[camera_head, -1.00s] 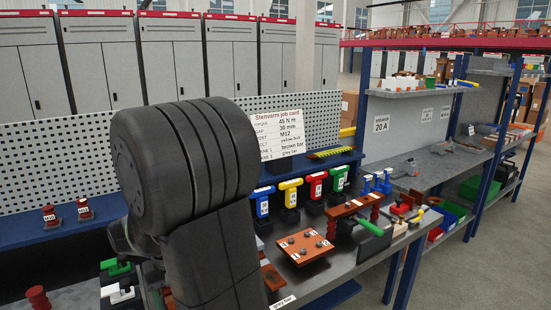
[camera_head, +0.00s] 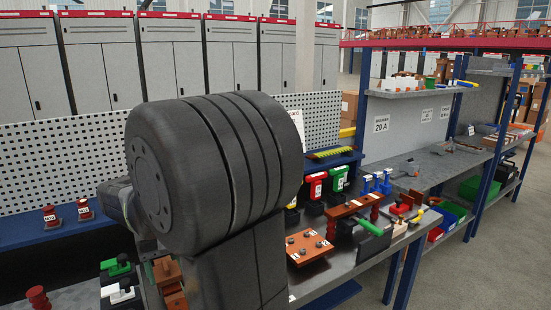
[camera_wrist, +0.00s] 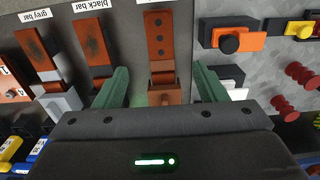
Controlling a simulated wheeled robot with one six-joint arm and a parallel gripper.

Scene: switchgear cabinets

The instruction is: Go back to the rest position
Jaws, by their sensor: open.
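My gripper (camera_wrist: 160,92) shows in the wrist view with its two green fingers spread apart and nothing between them that it grips. Beyond the fingers a copper-brown bar (camera_wrist: 160,45) with dark holes lies on the bench. My dark arm covers the middle of the head view, and my gripper is not seen there.
Two brown bars stand beside labels reading black bar (camera_wrist: 92,5) and grey bar (camera_wrist: 35,15). An orange block with a black knob (camera_wrist: 232,40) and red insulators (camera_wrist: 302,75) are at the right.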

